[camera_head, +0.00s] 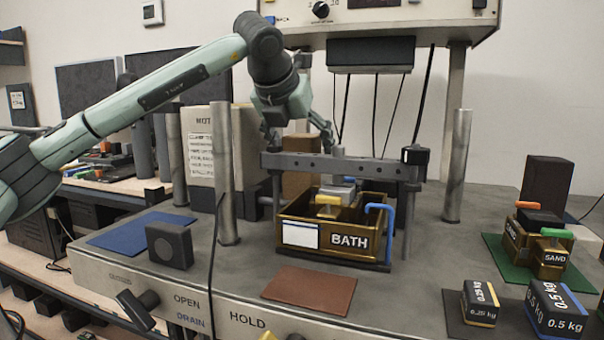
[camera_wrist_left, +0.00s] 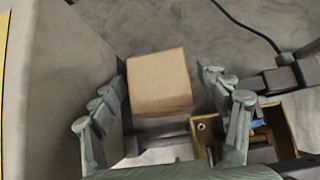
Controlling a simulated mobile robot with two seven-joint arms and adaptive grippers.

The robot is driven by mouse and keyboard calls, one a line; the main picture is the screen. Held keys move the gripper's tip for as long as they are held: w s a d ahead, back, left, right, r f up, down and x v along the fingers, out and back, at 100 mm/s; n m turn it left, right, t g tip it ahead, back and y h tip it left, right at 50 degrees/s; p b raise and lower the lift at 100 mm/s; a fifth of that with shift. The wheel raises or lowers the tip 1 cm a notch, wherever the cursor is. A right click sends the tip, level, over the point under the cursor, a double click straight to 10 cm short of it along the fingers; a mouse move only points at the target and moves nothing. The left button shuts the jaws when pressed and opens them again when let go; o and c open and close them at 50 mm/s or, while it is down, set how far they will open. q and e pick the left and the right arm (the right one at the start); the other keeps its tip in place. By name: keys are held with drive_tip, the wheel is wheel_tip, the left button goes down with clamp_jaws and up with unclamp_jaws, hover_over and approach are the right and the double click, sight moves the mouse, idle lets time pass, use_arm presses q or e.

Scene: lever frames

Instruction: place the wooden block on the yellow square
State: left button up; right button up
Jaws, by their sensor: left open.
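The wooden block is a plain tan block (camera_wrist_left: 160,82) in the left wrist view, between and beyond my fingers. In the head view the brown block (camera_head: 298,186) stands behind the grey crossbar frame, which partly hides it. My left gripper (camera_head: 300,138) is open above the block, its fingers spread to either side. In the left wrist view the open fingers (camera_wrist_left: 164,92) flank the block; I cannot tell whether they touch it. My right gripper is not in view.
The crossbar frame (camera_head: 345,165) and brass BATH box (camera_head: 350,241) stand in front of the block. Metal posts (camera_head: 225,175) rise nearby. A red-brown mat (camera_head: 310,291), blue mat (camera_head: 130,232) and black weights (camera_head: 555,308) lie around.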

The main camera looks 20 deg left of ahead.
use_arm(q)
clamp_jaws()
idle(0.4)
drive_tip(key=shift+r, duration=0.2)
